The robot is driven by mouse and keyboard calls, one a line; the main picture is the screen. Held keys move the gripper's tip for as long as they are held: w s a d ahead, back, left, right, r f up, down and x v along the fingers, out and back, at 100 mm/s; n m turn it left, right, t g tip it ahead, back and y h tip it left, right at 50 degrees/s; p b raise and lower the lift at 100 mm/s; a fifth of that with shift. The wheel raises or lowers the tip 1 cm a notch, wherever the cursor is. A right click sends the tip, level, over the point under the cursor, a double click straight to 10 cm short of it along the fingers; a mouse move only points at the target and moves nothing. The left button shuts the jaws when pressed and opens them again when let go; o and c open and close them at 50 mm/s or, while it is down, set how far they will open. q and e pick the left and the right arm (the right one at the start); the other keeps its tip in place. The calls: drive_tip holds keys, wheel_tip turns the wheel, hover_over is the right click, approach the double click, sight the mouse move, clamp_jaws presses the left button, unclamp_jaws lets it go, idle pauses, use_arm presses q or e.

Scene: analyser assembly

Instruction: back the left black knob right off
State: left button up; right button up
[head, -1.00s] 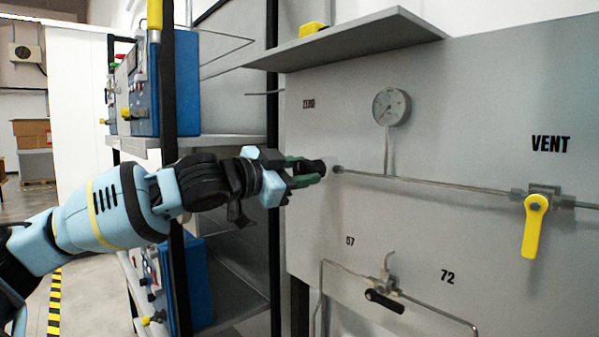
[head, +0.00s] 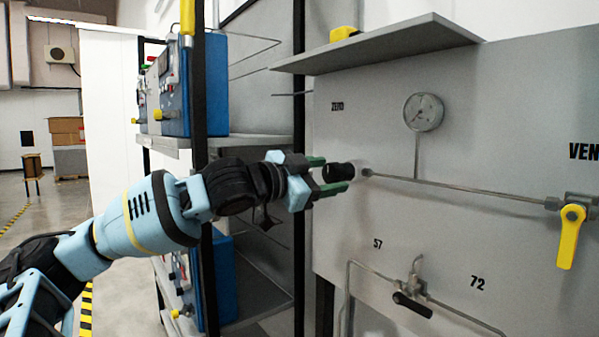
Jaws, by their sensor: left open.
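The left black knob (head: 338,171) sticks out from the grey panel (head: 345,225) below the word ZERO, at the left end of a thin horizontal pipe. My left gripper (head: 328,174) is open at the knob. One green-tipped finger shows above and behind it, the other below and in front. The fingertips reach over the knob's near end; I cannot tell whether they touch it. My right gripper is not in view.
A shelf (head: 400,42) juts out above the knob. A round gauge (head: 423,112) and a yellow VENT handle (head: 570,237) sit to the right. A black-handled valve (head: 412,304) is below. A rack with blue instruments (head: 208,85) stands left.

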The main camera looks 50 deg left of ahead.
sight(328, 172)
use_arm(q)
drive_tip(key=shift+s+d+r+p, duration=0.1)
drive_tip(key=shift+s+r+p, duration=0.45)
drive_tip(key=shift+s, duration=0.35)
drive_tip(key=shift+s+d+f, duration=0.1)
drive_tip(key=shift+s, duration=0.05)
drive_tip(key=shift+s+f, duration=0.1)
drive_tip(key=shift+s, duration=0.1)
drive_tip(key=shift+s+p, duration=0.4)
drive_tip(key=shift+s, duration=0.45)
drive_tip(key=shift+s+a+f, duration=0.1)
drive_tip(key=shift+s+a, duration=0.05)
drive_tip(key=shift+s, duration=0.5)
drive_tip(key=shift+s+a+f, duration=0.1)
drive_tip(key=shift+s, duration=0.5)
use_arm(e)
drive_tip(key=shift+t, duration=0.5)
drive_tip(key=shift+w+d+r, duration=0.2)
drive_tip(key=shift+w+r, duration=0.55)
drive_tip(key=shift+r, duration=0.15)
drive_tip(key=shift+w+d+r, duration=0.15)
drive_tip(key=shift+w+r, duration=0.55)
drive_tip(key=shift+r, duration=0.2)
